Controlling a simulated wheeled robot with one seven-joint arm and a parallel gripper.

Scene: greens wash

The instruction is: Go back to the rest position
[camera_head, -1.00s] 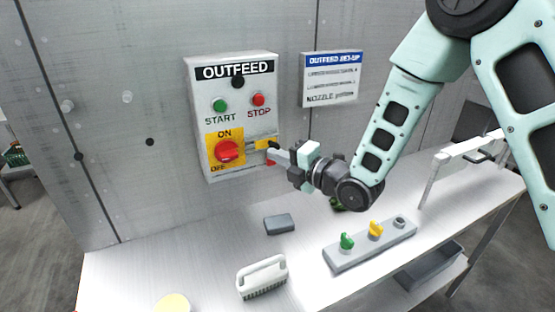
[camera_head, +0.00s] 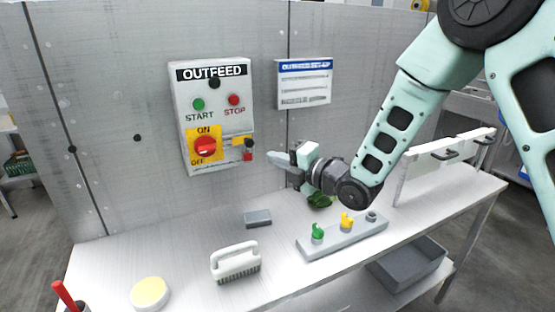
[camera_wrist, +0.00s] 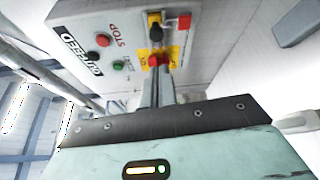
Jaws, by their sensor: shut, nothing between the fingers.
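My gripper (camera_head: 284,158) is shut and empty, held in the air to the right of the outfeed control box in the head view. The control box (camera_head: 182,100) hangs on the grey wall, with a green START button (camera_head: 198,104), a red STOP button (camera_head: 233,100) and a red rotary switch (camera_head: 205,148) on a yellow ON/OFF plate. A small red and black piece (camera_head: 248,152) sits at the box's lower right. In the wrist view my closed fingers (camera_wrist: 157,88) point toward the box (camera_wrist: 130,20), which shows rotated; they appear apart from it.
The white bench (camera_head: 190,242) below holds a grey block (camera_head: 257,218), a white brush (camera_head: 235,262), a round yellow-topped piece (camera_head: 150,293) and a grey rail (camera_head: 345,238) with green and yellow nozzles. Green leaves (camera_head: 319,201) lie beneath my wrist. A white raised rail (camera_head: 440,158) stands right.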

